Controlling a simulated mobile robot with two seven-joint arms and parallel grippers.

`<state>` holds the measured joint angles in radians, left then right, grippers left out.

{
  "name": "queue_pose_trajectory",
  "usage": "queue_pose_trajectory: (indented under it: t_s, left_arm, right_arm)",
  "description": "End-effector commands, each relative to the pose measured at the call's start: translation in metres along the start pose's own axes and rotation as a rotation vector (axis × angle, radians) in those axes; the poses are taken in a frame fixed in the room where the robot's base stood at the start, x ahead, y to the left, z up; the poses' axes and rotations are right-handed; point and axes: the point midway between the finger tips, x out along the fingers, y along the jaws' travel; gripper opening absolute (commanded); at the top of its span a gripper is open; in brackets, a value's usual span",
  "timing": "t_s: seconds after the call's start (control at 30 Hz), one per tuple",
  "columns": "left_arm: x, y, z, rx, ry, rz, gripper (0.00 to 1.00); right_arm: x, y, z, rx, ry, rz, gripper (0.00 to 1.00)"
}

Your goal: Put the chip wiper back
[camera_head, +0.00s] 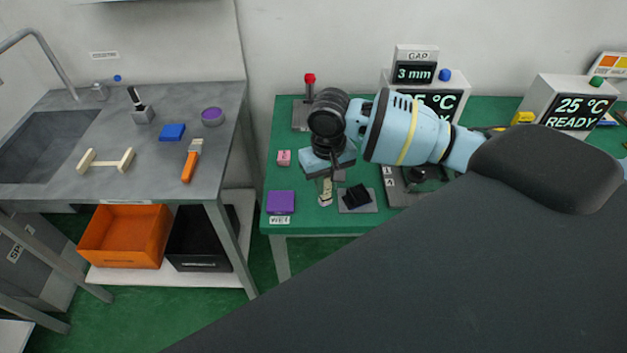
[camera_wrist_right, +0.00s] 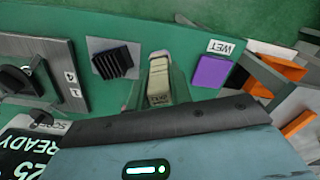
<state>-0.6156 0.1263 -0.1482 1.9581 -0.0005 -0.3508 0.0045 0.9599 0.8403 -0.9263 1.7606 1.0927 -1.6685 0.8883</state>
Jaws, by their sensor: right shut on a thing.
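My right gripper (camera_head: 328,172) is above the front left part of the green table, pointing down. It is shut on a small cream piece, which I take to be the chip wiper (camera_head: 325,190). In the right wrist view the cream piece (camera_wrist_right: 159,82) shows between the fingers, with a small dark-lettered label at its lower end. I cannot tell whether it touches the table. A purple block (camera_head: 281,202) with a WET label lies to its left in the head view, apart from it. My left gripper is not in view.
A black finned block (camera_head: 355,196) on a grey plate stands close right of the gripper. Display boxes (camera_head: 569,105) stand at the back. The grey sink bench (camera_head: 90,185) is at left.

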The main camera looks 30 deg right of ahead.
Motion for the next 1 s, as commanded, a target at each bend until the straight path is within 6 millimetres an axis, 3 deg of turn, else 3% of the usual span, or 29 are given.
queue_pose_trajectory:
  t_s: [0.1, 0.23, 0.6, 0.8, 1.0]
  left_arm:
    - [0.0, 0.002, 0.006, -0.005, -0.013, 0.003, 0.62]
    - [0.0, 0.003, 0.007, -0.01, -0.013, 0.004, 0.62]
    - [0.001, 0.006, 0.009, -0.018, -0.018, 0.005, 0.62]
    - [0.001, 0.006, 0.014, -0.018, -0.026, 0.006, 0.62]
    - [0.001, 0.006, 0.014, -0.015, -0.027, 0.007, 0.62]
  right_arm:
    - [0.004, -0.004, -0.02, 0.001, -0.003, 0.0, 0.01]
    - [0.004, -0.006, -0.032, 0.0, -0.002, 0.0, 0.01]
    - [0.005, -0.009, -0.045, 0.001, 0.0, -0.001, 0.01]
    - [0.035, -0.007, -0.042, 0.0, -0.002, 0.001, 0.01]
    - [0.039, -0.008, -0.043, -0.001, 0.002, 0.0, 0.01]
